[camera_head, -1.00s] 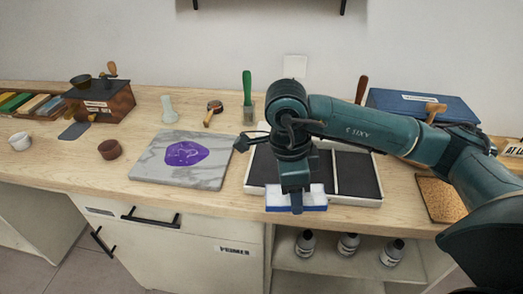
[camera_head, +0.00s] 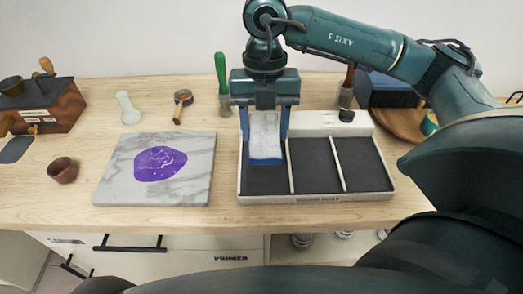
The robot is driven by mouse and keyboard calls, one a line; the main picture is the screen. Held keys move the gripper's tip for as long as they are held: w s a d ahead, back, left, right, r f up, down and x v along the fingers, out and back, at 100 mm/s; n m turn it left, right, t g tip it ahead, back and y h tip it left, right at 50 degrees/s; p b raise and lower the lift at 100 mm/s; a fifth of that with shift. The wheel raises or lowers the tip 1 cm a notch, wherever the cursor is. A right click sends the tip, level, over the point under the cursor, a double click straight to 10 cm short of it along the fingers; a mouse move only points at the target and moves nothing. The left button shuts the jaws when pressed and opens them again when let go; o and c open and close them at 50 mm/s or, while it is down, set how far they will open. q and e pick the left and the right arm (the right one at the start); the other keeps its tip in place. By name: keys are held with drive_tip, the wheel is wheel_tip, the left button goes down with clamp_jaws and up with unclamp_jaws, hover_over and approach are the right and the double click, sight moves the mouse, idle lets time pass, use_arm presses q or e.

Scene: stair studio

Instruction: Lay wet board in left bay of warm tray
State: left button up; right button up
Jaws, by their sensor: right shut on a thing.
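The tray (camera_head: 316,198) is a pale frame with three dark-lined bays side by side on the wooden counter. My right gripper (camera_head: 266,132) points down over the back part of the left bay (camera_head: 262,183). It is shut on a whitish board (camera_head: 265,147) with a blue lower edge. The board hangs tilted, its lower edge in front of the dark lining. I cannot tell whether it touches the lining. The middle bay (camera_head: 316,170) and the right bay (camera_head: 367,172) look empty. My left gripper is not in view.
A marble slab (camera_head: 110,190) with a purple patch (camera_head: 160,163) lies left of the tray. A brown cup (camera_head: 62,170) and a brick-coloured box (camera_head: 52,107) stand further left. A green-handled tool (camera_head: 223,82) and dark-handled brush (camera_head: 347,90) stand behind the tray.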

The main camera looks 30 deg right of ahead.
sight(264, 127)
drive_tip(key=shift+f, duration=3.35)
drive_tip(key=shift+f, duration=0.1)
drive_tip(key=o, duration=0.7)
drive_tip(key=r, duration=0.4)
drive_tip(key=w+r, duration=0.1)
drive_tip(key=r, duration=0.3)
drive_tip(key=d+r, duration=0.1)
drive_tip(key=r, duration=0.3)
drive_tip(key=shift+w+r, duration=0.1)
drive_tip(key=shift+w, duration=0.15)
